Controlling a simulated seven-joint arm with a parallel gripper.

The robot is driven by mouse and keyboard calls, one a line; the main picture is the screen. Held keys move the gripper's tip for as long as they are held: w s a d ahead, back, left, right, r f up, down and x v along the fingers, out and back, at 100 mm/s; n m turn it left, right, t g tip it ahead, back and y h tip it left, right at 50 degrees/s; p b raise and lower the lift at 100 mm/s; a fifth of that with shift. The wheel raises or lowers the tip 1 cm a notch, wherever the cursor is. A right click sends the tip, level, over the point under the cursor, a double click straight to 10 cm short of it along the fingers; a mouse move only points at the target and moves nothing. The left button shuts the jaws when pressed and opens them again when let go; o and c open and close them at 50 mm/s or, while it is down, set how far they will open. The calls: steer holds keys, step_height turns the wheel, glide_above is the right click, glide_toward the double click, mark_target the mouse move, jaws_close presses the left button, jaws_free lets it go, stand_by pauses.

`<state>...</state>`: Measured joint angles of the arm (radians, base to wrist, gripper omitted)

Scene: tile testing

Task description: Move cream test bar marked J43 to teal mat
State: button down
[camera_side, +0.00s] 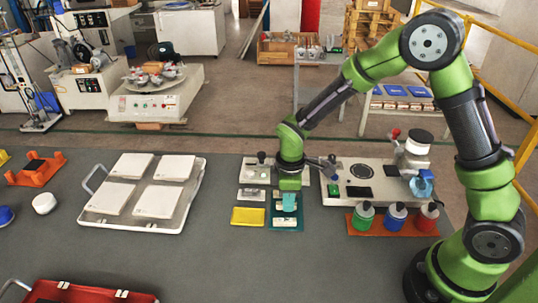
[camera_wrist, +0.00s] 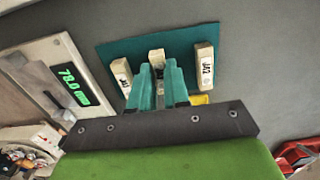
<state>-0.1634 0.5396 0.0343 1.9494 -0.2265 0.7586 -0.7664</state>
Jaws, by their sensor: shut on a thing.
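The teal mat (camera_wrist: 182,42) lies under my gripper (camera_wrist: 158,70) in the wrist view, and it also shows in the side view (camera_side: 300,227). My gripper's teal fingers are shut on a cream bar (camera_wrist: 157,55) at the middle of the mat. The fingers hide most of this bar, and its mark cannot be read. A second cream bar (camera_wrist: 122,76) lies on the mat to its left, its mark partly legible. A third cream bar (camera_wrist: 205,66), marked J42, lies to its right. In the side view my gripper (camera_side: 285,200) points down over the mat. I cannot tell whether the held bar touches it.
A yellow mat (camera_side: 248,216) lies left of the teal one. A device with a green readout of 78.0 (camera_wrist: 71,82) stands close by. An orange rack with several bottles (camera_side: 396,216) is right. A white tray of tiles (camera_side: 88,219) is left.

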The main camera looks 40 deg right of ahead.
steer(key=shift+f, duration=0.1)
steer(key=c, duration=1)
jaws_free()
steer(key=shift+o, duration=0.3)
steer(key=o, duration=0.3)
steer(key=shift+r, duration=3)
